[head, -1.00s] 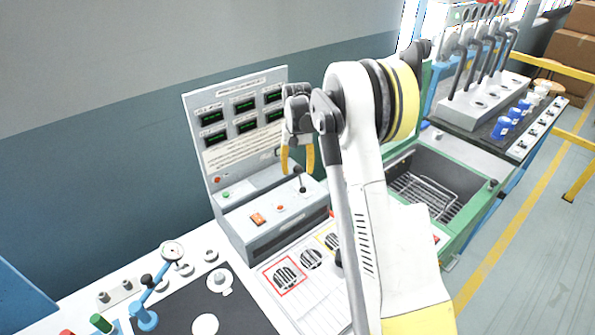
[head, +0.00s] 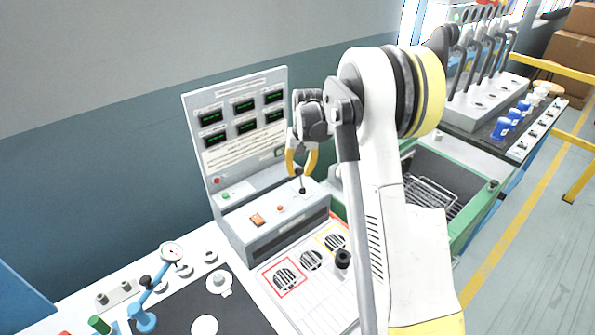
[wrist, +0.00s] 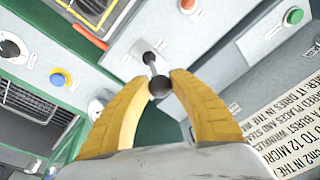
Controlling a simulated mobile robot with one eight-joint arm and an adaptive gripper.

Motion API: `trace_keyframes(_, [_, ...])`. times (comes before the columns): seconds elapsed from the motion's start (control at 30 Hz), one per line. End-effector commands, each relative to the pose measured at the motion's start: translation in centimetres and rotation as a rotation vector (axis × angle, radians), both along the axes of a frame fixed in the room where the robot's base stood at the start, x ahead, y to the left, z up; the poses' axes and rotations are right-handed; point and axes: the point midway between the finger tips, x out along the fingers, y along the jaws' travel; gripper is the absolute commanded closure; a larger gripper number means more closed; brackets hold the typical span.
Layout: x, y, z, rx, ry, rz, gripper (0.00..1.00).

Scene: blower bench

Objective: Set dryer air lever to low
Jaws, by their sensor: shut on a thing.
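The air lever is a short dark stick with a black ball knob (head: 299,171), standing on the grey control box (head: 275,214) below the display panel. In the wrist view the knob (wrist: 159,88) sits between the two yellow fingertips, and the lever's base and slot show just beyond it. My gripper (head: 302,174) is at the lever from above, its curved yellow fingers closed in on the knob. In the wrist view my gripper (wrist: 158,80) has a fingertip on each side of the knob. The low mark cannot be read.
A display panel (head: 236,128) with green readouts stands behind the box. A green-edged basin (head: 453,174) with a wire rack lies right.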

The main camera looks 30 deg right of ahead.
Motion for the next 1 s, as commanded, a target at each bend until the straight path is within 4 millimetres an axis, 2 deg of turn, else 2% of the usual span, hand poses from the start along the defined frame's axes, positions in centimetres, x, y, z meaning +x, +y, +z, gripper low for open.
trace_keyframes(0.3, [-2.3, -0.5, -0.2, 0.049, -0.245, -0.004, 1.00])
trace_keyframes(0.6, [-3.9, -0.8, -0.5, 0.089, -0.445, -0.003, 1.00])
trace_keyframes(1.0, [-4.7, -0.9, -0.6, 0.089, -0.445, 0.000, 1.00])
